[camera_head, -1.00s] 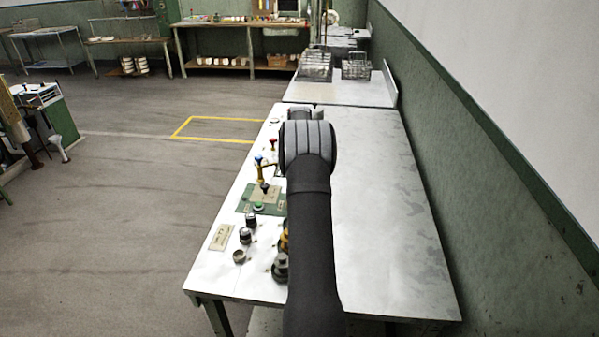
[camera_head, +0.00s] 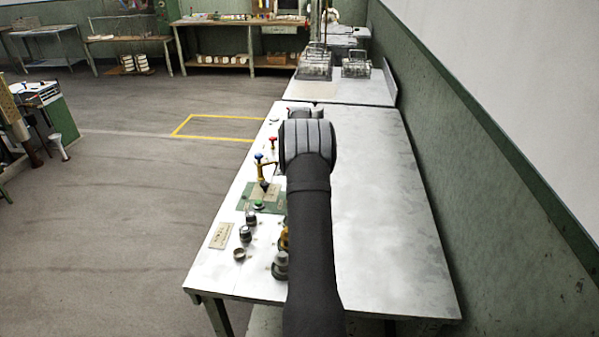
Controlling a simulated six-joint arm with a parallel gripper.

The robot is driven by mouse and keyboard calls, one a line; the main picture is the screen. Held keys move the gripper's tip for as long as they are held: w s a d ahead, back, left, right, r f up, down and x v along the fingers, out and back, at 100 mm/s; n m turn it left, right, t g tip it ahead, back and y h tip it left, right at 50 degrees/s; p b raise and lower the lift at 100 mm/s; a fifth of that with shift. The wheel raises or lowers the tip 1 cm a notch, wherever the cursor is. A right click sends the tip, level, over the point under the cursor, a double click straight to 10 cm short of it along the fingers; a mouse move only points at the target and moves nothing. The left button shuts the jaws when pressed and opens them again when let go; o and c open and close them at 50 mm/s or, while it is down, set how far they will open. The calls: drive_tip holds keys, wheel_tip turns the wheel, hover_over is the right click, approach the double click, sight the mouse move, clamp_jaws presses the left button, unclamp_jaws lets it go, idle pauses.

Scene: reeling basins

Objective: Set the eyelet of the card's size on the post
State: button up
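A small tan card (camera_head: 220,236) with dark marks too small to read lies near the left edge of the bench. Several small dark and metallic round pieces stand right of it, including a low ring-like one (camera_head: 239,254); I cannot tell which are eyelets. A brass-coloured upright with a blue top (camera_head: 261,168) stands behind a green plate (camera_head: 246,206) with a tan area and a dark-tipped piece on it. I cannot tell which upright is the post. My dark arm reaches forward over the bench and hides part of these things. My gripper is hidden beyond the arm.
The right half of the metal bench (camera_head: 385,220) is clear up to the green wall. A red-topped piece (camera_head: 273,143) stands farther back. Wire baskets (camera_head: 314,66) sit on the far table. A larger grey metal piece (camera_head: 280,266) stands close beside my arm.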

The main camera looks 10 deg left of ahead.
drive_tip(key=o, duration=1.5)
drive_tip(key=shift+r, duration=3.5)
drive_tip(key=shift+f, duration=0.1)
wheel_tip(320, 180, down, 7)
drive_tip(key=shift+r, duration=0.1)
